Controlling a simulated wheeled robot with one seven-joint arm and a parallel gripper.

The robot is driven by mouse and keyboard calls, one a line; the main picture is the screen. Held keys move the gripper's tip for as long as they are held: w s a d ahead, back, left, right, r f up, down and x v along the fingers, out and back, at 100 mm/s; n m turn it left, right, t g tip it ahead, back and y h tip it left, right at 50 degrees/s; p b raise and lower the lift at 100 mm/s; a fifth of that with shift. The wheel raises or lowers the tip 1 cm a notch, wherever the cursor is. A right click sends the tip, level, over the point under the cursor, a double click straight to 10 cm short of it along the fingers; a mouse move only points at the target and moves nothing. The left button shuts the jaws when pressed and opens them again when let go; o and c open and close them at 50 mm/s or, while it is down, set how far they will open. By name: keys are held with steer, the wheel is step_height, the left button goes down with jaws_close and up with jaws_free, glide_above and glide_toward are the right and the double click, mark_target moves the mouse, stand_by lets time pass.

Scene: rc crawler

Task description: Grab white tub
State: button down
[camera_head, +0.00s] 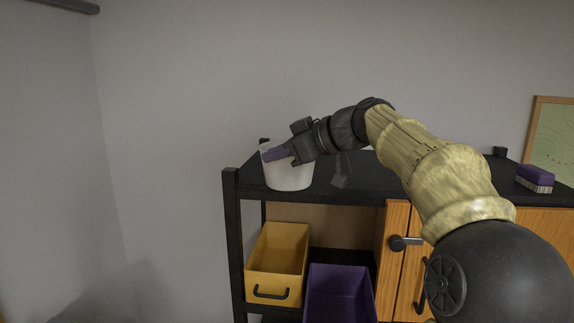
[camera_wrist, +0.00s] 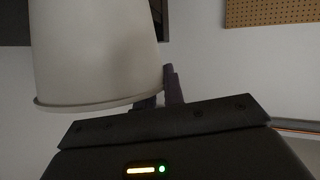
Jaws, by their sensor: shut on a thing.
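The white tub (camera_head: 288,177) is at the left end of the black shelf top in the head view. It looks upright there, and I cannot tell whether it touches the shelf top. My gripper (camera_head: 277,153) is shut on the tub's upper part, with a purple finger across its near side. In the wrist view the tub (camera_wrist: 95,50) fills the upper left, with its rim toward the gripper. The gripper fingers (camera_wrist: 160,95) are at the tub's right edge there, and part of them is hidden behind the tub.
The black shelf top (camera_head: 375,180) runs to the right, with a purple brush (camera_head: 535,178) and a framed board (camera_head: 553,140) at its right end. A yellow bin (camera_head: 275,284) and a purple bin (camera_head: 340,293) sit below. Wooden doors (camera_head: 394,255) are beside them. Open room lies left of the shelf.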

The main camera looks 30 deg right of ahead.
steer(key=shift+r, duration=0.15)
step_height(320, 180, up, 10)
steer(key=shift+p, duration=0.35)
steer(key=shift+s, duration=0.15)
stand_by(0.3)
stand_by(0.4)
